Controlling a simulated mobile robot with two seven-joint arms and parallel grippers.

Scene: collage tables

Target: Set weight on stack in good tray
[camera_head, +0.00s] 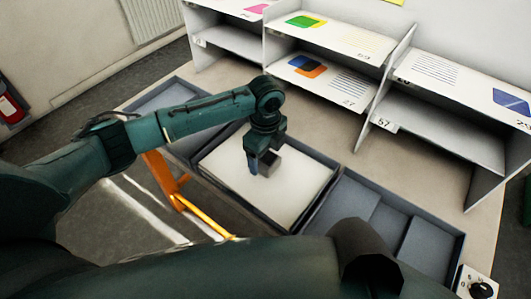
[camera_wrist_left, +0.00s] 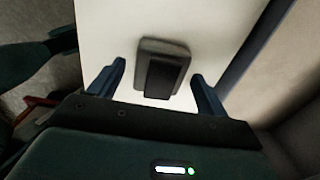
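The weight is a small dark grey block (camera_head: 271,160) with a darker raised part on top. It shows in the left wrist view (camera_wrist_left: 163,68) against the white paper stack (camera_head: 225,172). The stack lies in the middle dark grey tray (camera_head: 297,221); no label marks which tray is the good one. My left gripper (camera_head: 262,165) is over the stack, at the weight. In the left wrist view its fingers (camera_wrist_left: 158,88) are spread, one on each side of the weight, with a gap on both sides. The right gripper is not in view.
An empty grey tray (camera_head: 172,97) stands to the left and a divided empty tray (camera_head: 375,215) to the right. White shelves (camera_head: 320,85) with printed sheets line the back. A control box with a black knob (camera_head: 481,289) is at the lower right.

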